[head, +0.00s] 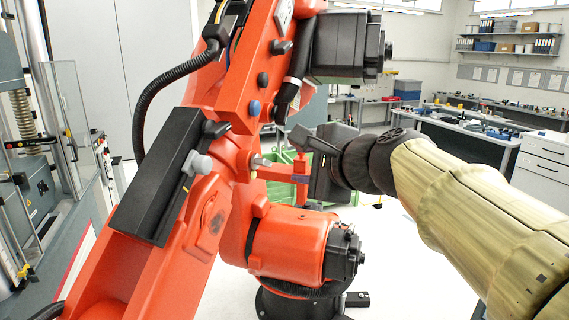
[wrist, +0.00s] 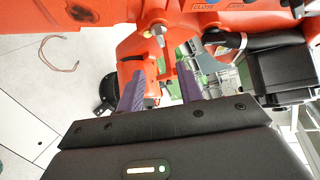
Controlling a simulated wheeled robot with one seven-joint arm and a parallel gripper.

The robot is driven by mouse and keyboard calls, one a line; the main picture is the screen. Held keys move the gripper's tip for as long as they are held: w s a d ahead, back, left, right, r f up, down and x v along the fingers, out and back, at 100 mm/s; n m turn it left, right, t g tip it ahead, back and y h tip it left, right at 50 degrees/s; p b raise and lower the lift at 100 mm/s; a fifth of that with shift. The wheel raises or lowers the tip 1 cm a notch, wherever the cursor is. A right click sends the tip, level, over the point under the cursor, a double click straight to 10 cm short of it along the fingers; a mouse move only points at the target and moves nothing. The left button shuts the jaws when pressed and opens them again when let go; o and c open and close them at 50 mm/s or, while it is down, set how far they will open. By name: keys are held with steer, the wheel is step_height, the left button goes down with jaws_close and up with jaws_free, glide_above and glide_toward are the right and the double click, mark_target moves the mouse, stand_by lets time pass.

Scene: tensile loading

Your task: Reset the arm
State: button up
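A large orange industrial arm (head: 290,248) with black motors fills the left and middle of the head view. My gripper (head: 300,160) reaches in from the right at the end of my beige-sleeved arm. It is beside an orange bracket-like part (head: 275,172) of that arm, near a small silver bolt (head: 258,161). In the wrist view, the purple fingers of my gripper (wrist: 160,88) stand apart. A narrow orange part (wrist: 149,72) shows between them, closer to the left finger. I cannot tell whether they touch. The bolt (wrist: 157,31) shows above the fingertips.
A green crate (head: 340,190) stands behind the orange arm. A grey testing machine (head: 75,130) is at the left. Workbenches (head: 470,128) and wall shelves (head: 510,45) are at the back right. The white floor (head: 410,260) at lower right is clear.

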steer(key=s+d+f+n+g+h+b, duration=0.1)
steer(key=d+f+n+g+h, duration=0.15)
steer(key=f, duration=0.85)
steer(key=d+f+n+g+h+b, duration=0.1)
steer(key=d+f+n+g, duration=0.15)
steer(key=f, duration=0.75)
steer(key=s+d+f+n+g+h+b, duration=0.1)
steer(key=s+f+n+g, duration=0.1)
steer(key=s+f+n, duration=0.4)
steer(key=s+d+f+n+g+h+b, duration=0.1)
steer(key=s+f+n, duration=0.5)
steer(key=f, duration=0.9)
steer(key=shift+d+f+g, duration=0.25)
steer(key=shift+d+g, duration=0.5)
steer(key=shift+g, duration=0.35)
steer(key=shift+d+h, duration=0.1)
steer(key=shift+h, duration=0.15)
